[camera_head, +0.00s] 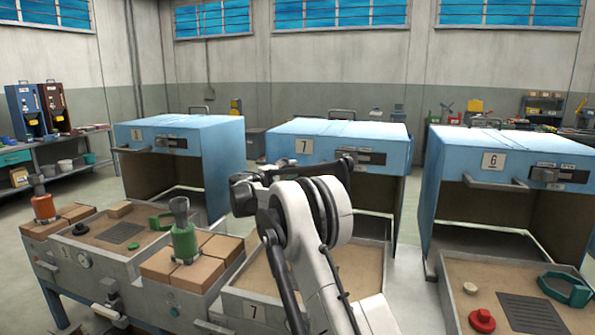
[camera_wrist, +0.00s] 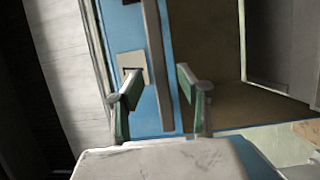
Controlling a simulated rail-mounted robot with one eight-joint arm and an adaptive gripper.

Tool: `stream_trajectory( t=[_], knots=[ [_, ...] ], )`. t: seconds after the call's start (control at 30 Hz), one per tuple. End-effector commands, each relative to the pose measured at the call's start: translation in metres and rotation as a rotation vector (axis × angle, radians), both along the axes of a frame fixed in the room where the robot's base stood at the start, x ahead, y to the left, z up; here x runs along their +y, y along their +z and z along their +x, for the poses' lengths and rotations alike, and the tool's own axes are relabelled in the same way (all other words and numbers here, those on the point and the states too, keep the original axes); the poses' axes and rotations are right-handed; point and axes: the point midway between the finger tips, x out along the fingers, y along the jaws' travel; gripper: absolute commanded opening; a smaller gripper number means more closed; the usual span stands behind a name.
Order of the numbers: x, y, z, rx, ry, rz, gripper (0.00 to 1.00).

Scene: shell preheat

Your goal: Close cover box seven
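Cover box seven (camera_head: 290,146) is the blue hood marked 7 in the middle of the head view. In the wrist view, my gripper (camera_wrist: 157,90) is open, with two green-padded fingers close to the blue front (camera_wrist: 90,12). A grey bar (camera_wrist: 154,45), apparently the cover's handle, runs between the fingers. A pale label plate (camera_wrist: 132,68) is behind the left finger. I cannot tell whether the fingers touch the bar.
A gap of bare floor (camera_head: 411,262) separates trays seven and six.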

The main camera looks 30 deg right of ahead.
Motion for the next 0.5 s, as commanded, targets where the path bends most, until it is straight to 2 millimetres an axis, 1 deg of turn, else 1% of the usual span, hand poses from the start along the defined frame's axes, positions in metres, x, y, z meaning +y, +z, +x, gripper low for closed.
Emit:
stream_trajectory(
  t=[0.03,0.2,0.33,0.5],
  knots=[
    [-0.008,-0.001,0.003,0.0,-0.001,0.0,0.35],
    [-0.027,-0.001,0.012,0.0,-0.001,0.0,0.35],
    [-0.033,0.0,0.015,0.0,0.001,0.0,0.35],
    [-0.036,0.0,0.016,0.0,0.002,0.0,0.35]
  ],
)
